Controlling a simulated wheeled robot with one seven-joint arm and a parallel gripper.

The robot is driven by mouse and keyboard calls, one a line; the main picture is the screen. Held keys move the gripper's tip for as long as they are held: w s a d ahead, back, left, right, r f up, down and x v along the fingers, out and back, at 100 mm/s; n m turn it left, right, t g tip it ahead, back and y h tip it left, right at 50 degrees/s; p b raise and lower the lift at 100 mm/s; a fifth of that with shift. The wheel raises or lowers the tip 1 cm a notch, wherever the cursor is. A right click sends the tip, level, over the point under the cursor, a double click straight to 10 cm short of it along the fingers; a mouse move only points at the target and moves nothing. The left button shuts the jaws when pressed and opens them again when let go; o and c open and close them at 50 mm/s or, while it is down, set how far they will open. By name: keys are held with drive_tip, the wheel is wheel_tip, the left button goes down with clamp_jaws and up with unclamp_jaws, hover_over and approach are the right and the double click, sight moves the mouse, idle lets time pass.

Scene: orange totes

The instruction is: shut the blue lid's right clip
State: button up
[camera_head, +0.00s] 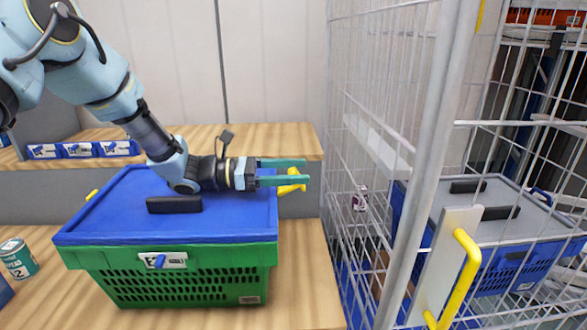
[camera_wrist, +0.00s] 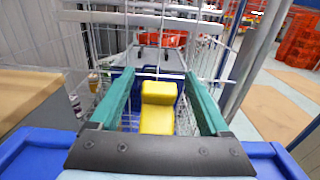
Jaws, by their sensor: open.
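The blue lid (camera_head: 120,215) lies on a green crate (camera_head: 190,285) on the wooden table. Its right clip (camera_head: 292,187) is yellow and sticks outward past the lid's right edge, apart from the crate wall. My gripper (camera_head: 307,172) is open, level above the lid's right end and pointing right. Its two green fingers reach past the edge, with part of the clip showing between and below them. In the wrist view the clip (camera_wrist: 158,107) sits between the spread fingers of my gripper (camera_wrist: 160,73), with gaps on both sides. I cannot tell whether a finger touches it. My arm hides part of the lid.
A wire cage trolley (camera_head: 375,120) stands close on the right, holding a blue crate with a grey lid (camera_head: 485,195). A can (camera_head: 18,258) stands left of the green crate. Small blue boxes (camera_head: 80,149) line the back shelf. Bare tabletop (camera_head: 307,280) lies right of the crate.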

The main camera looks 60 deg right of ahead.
clamp_jaws()
idle(0.7)
